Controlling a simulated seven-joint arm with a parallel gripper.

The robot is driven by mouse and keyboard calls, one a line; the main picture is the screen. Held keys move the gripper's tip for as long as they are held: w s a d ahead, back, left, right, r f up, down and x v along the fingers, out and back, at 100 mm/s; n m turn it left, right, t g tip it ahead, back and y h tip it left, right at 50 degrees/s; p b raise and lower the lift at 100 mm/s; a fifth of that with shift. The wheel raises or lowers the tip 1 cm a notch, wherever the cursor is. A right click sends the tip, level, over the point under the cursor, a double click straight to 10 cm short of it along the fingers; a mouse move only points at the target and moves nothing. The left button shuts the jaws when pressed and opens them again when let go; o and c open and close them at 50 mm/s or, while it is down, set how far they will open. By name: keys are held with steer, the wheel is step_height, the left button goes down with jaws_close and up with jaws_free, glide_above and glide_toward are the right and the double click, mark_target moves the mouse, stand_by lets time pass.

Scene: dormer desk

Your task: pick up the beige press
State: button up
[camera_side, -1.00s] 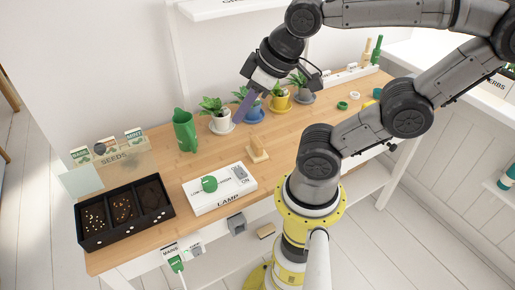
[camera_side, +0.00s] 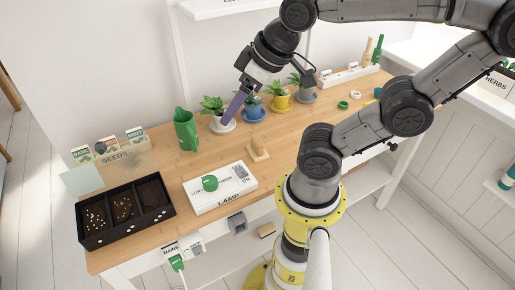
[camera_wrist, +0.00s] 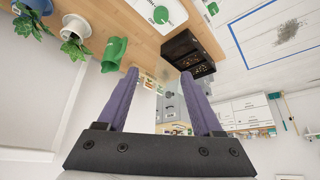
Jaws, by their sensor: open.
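The beige press (camera_side: 258,149), a small block with an upright grip, stands on the wooden desk behind the lamp box. I cannot make it out in the wrist view. My gripper (camera_side: 228,118) has purple fingers and hangs above the back of the desk, up and left of the press in the side view, in front of the potted plants. It is clear of the press. In the wrist view my gripper (camera_wrist: 159,78) has its two fingers wide apart with nothing between them.
The white lamp box (camera_side: 222,187) with a green knob lies at the front. A green jug (camera_side: 185,130), several potted plants (camera_side: 254,108) and a black seed tray (camera_side: 124,211) stand around. The desk right of the press is mostly clear.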

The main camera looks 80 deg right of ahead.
steer(key=w+d+f+m+g, duration=0.1)
steer(key=w+d+f+m, duration=0.1)
steer(key=w+d, duration=0.1)
steer(key=m+g, duration=0.5)
steer(key=m, duration=0.3)
glide_above(258, 140)
step_height(258, 140, down, 12)
steer(key=f, duration=0.7)
steer(key=shift+a+f, duration=0.2)
steer(key=shift+f, duration=0.1)
steer(key=shift+d+f, duration=0.2)
steer(key=shift+f, duration=2.75)
jaws_close()
